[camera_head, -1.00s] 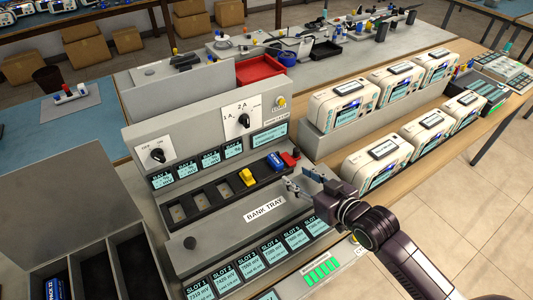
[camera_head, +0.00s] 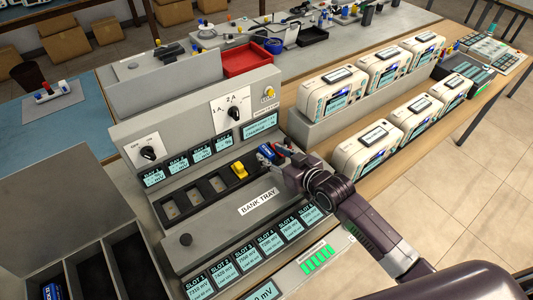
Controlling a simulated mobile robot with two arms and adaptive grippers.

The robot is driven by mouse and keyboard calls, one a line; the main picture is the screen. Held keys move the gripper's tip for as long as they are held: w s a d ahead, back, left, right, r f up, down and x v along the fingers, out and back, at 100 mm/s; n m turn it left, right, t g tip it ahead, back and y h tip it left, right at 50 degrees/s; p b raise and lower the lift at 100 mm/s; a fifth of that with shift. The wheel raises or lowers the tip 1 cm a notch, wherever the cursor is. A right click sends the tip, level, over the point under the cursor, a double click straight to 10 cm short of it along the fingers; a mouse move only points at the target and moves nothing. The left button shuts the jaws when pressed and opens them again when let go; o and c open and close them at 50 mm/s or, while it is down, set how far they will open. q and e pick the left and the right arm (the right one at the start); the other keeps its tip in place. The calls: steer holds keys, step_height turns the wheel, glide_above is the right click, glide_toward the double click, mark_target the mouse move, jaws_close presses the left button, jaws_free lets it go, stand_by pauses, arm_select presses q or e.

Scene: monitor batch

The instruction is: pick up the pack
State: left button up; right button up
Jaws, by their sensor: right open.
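A blue pack (camera_head: 266,152) sits at the right end of the row of slots in the grey charging station. A small red piece (camera_head: 281,150) is just right of it, partly hidden by my gripper. My right gripper (camera_head: 281,164) is open, right at the blue pack's near right side; I cannot tell if it touches. Another blue pack (camera_head: 52,290) shows at the lower left in a compartment of the grey bin (camera_head: 95,245), cut by the frame edge. My left gripper is not in view.
A yellow piece (camera_head: 239,170) stands in the slot row, left of the blue pack; slots farther left look empty. The station's panel (camera_head: 190,115) rises behind the row. Several white monitors (camera_head: 335,90) stand at the right. A red tray (camera_head: 246,57) lies behind.

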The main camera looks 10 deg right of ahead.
jaws_close()
stand_by(0.3)
steer(key=shift+r, duration=0.1)
